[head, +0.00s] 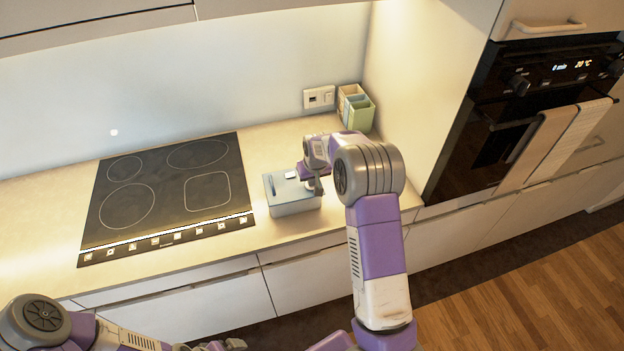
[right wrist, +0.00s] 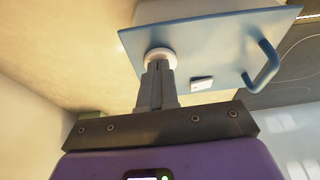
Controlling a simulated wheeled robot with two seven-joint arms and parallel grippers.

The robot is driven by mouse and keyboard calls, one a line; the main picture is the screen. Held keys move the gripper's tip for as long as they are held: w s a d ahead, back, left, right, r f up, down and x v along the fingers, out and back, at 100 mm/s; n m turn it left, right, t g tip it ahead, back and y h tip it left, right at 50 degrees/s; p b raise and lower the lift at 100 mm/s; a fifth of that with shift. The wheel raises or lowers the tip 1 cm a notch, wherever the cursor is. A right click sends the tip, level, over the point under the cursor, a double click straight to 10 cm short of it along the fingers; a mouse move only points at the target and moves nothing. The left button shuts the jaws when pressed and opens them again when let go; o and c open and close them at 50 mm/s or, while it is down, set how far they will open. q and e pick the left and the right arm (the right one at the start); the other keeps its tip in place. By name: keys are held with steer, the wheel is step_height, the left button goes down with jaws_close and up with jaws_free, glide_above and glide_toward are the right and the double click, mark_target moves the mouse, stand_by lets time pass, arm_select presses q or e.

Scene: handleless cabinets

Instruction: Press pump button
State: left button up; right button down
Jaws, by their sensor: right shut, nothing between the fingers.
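A blue-grey lidded box (head: 291,207) stands on the counter to the right of the hob. In the right wrist view its blue lid (right wrist: 222,37) carries a blue handle (right wrist: 263,66), a small white block (right wrist: 202,84) and a round white pump button (right wrist: 160,54) near one edge. My right gripper (head: 317,189) is over the box's right side. Its fingers (right wrist: 158,67) are shut and empty, with the tips at the button, overlapping it in view; I cannot tell whether they press it. My left gripper (head: 228,345) is partly visible at the bottom edge, its opening unclear.
A black hob (head: 165,190) lies left of the box. A green divided holder (head: 357,110) stands behind my right arm in the corner, near a wall socket (head: 319,97). A tall cabinet with a built-in oven (head: 520,110) and hanging towels (head: 555,140) is at right.

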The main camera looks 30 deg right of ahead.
step_height(320, 180, up, 4)
steer(key=p, duration=0.3)
steer(key=v, duration=1)
steer(key=shift+b, duration=0.4)
steer(key=shift+w, duration=0.1)
steer(key=s+a+f+y, duration=0.1)
steer(key=s+a+f, duration=0.2)
steer(key=f, duration=0.4)
steer(key=s+a+f+g+y, duration=0.1)
steer(key=s+a+f, duration=0.2)
steer(key=a+f, duration=0.2)
steer(key=s+a+f, duration=0.3)
steer(key=a+f, duration=0.2)
steer(key=f, duration=0.5)
steer(key=shift+s+a+f+n+g+y, duration=0.1)
steer(key=shift+f+n+g+y, duration=0.05)
steer(key=shift+n+g+y, duration=0.2)
steer(key=s+a+f+g+y, duration=0.1)
steer(key=s+a+f, duration=0.4)
steer(key=s, duration=0.4)
steer(key=s+a+f+g+y, duration=0.1)
steer(key=s+a+f, duration=0.2)
steer(key=s+a, duration=0.55)
step_height(320, 180, down, 10)
steer(key=d+b, duration=0.2)
steer(key=b, duration=0.8)
steer(key=shift+d+t, duration=0.2)
steer(key=shift+t, duration=0.25)
steer(key=shift+s+r, duration=0.1)
